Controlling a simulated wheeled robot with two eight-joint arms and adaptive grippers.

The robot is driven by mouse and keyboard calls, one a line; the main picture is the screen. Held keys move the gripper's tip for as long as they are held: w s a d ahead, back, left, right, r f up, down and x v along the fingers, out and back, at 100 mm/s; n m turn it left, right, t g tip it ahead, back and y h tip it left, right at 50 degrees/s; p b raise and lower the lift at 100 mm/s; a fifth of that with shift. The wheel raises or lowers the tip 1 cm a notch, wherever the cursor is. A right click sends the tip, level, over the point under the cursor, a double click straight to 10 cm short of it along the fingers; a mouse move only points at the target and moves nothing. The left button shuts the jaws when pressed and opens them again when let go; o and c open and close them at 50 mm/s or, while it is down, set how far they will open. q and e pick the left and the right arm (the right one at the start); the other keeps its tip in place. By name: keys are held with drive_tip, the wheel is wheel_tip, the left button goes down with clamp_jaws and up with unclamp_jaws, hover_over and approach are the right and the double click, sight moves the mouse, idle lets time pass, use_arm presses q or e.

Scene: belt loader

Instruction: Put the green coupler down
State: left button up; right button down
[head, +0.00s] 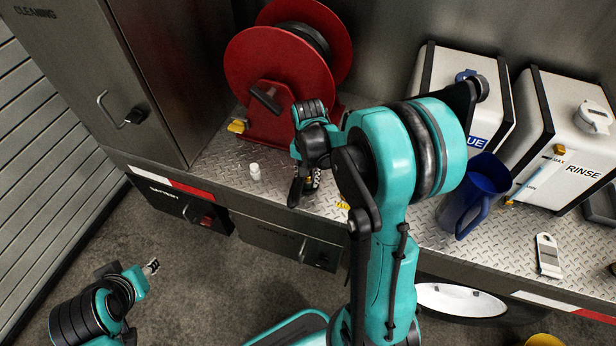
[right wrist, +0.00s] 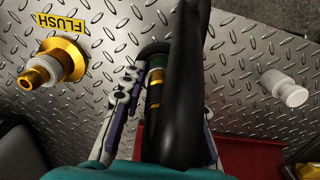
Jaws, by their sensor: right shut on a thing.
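My right gripper (head: 306,188) is over the metal shelf, in front of the red hose reel. In the right wrist view the right gripper (right wrist: 160,105) is shut on the green coupler (right wrist: 156,75), which shows a green band and brass rings. A thick black hose-like piece lies alongside and hides part of it and of the fingers. In the head view the coupler is mostly hidden by the gripper. I cannot tell whether it touches the shelf. My left gripper (head: 151,267) is at lower left over the floor, too small to read.
The tread-plate shelf (head: 222,163) holds the red hose reel (head: 275,70), a small white fitting (head: 255,171), a blue jug (head: 473,197) and white tanks, including RINSE (head: 570,130). A brass fitting (right wrist: 62,60) stands beside the FLUSH label (right wrist: 62,23). Bare shelf lies around the gripper.

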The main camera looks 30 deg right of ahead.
drive_tip(key=shift+f, duration=0.2)
drive_tip(key=c, duration=1.1)
unclamp_jaws()
drive_tip(key=shift+c, duration=0.2)
drive_tip(key=shift+r, duration=0.1)
